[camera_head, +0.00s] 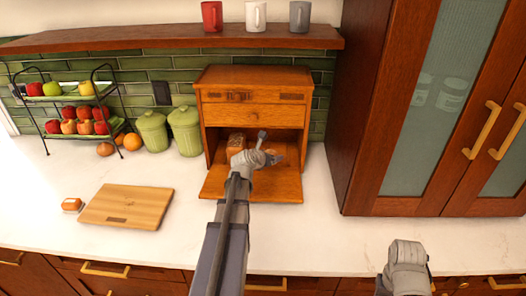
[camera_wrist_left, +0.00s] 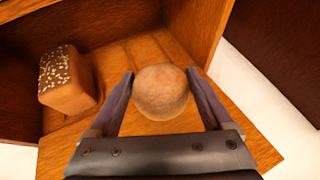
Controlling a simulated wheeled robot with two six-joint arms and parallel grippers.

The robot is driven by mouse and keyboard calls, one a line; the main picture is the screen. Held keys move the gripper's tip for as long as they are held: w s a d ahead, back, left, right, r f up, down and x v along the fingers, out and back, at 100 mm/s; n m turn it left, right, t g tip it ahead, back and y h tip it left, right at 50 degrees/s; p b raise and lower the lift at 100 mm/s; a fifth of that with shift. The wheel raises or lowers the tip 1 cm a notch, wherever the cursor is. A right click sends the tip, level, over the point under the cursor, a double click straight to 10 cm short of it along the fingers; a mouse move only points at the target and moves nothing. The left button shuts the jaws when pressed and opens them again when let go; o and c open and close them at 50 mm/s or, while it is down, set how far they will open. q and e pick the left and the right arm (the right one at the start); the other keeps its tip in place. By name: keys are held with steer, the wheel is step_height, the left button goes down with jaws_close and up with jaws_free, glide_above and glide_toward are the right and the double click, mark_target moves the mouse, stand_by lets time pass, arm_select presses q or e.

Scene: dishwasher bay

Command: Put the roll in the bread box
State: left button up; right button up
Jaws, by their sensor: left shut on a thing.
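The wooden bread box (camera_head: 253,78) stands against the tiled wall with its front door (camera_head: 222,186) folded down onto the counter. My left gripper (camera_head: 270,148) reaches into its opening. In the left wrist view, the left gripper (camera_wrist_left: 161,100) has its fingers on both sides of a round brown roll (camera_wrist_left: 160,92) and is shut on it, over the wooden floor of the box. The roll is not clear in the head view. My right arm shows at the lower right, with its fingers not distinguishable.
A seeded loaf (camera_wrist_left: 66,80) sits inside the box, left of the roll. Two green canisters (camera_head: 185,130) and a fruit rack (camera_head: 70,108) stand left of the box. A cutting board (camera_head: 127,206) and a small brown item (camera_head: 72,204) lie front left. A tall cabinet (camera_head: 365,110) stands right.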

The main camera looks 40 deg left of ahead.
arm_select(q)
steer(key=b+x, duration=0.5)
steer(key=x, duration=0.6)
steer(key=shift+w, duration=0.25)
steer(key=b+x, duration=0.1)
steer(key=x, duration=0.1)
steer(key=b+x, duration=0.2)
steer(key=shift+w+f, duration=0.2)
steer(key=shift+f, duration=0.3)
steer(key=shift+r, duration=0.1)
steer(key=shift+f+b, duration=0.3)
steer(key=o, duration=1.1)
steer(key=shift+r, duration=0.1)
steer(key=shift+r, duration=0.15)
